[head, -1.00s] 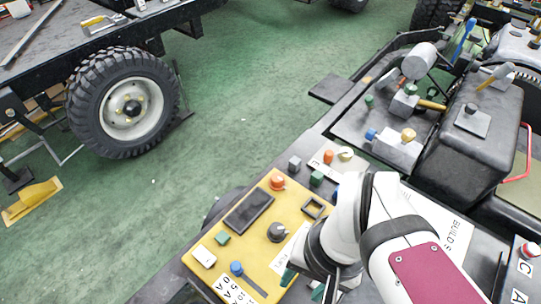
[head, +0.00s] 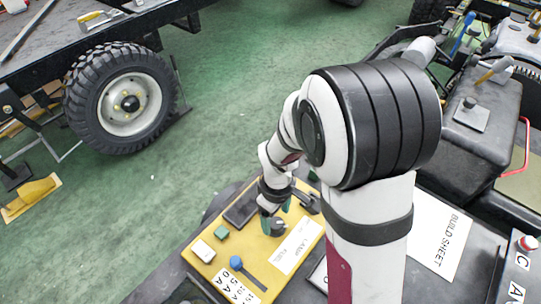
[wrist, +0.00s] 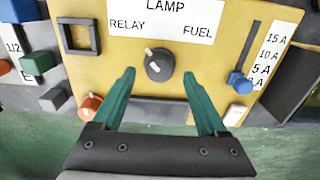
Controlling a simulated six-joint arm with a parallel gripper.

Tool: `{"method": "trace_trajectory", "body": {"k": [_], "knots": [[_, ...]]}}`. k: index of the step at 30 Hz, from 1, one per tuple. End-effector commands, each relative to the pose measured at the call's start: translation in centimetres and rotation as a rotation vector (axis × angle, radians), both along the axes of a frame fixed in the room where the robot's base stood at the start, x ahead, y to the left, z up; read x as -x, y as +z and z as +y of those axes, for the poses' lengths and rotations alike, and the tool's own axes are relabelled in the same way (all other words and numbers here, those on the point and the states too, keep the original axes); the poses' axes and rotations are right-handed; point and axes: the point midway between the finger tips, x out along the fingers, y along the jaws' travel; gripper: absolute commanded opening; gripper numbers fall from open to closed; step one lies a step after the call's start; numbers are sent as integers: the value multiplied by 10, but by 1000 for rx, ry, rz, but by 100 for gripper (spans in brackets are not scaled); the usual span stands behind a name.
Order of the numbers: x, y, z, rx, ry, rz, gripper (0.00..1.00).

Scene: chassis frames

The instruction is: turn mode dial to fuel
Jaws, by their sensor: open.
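The mode dial (wrist: 157,65) is a dark round knob on a yellow panel (wrist: 220,62). Its white mark points up and left, toward the word RELAY; FUEL is printed to the right on the white label (wrist: 165,18), with LAMP above. My gripper (wrist: 158,73) is open, its two teal fingers apart on either side of the dial in the wrist view. The dial lies between the fingertips, with gaps on both sides, and nothing is held. In the head view my gripper (head: 275,212) is over the panel and partly hides the dial.
A blue slider knob (wrist: 238,82) stands by a current scale to the right of the dial. An orange knob (wrist: 90,106), an empty square frame (wrist: 79,36) and a dark screen (wrist: 155,111) are also near. A white button (head: 203,251) sits at the panel's left.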

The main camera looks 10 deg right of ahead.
Motion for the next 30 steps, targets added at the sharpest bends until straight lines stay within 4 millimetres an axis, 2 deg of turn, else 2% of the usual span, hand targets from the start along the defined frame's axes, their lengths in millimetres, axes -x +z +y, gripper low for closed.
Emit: {"method": "trace_trajectory", "body": {"k": [3, 6, 14, 17, 27, 30], "knots": [[0, -17, 0, 0, 0, 1, 76], [0, -24, 0, -1, 0, -1, 76], [0, -27, 0, 0, -1, -1, 76], [0, -26, 0, 0, -1, -1, 61], [0, -26, 0, 0, -1, -1, 0], [0, -26, 0, 0, -1, -1, 0]]}}
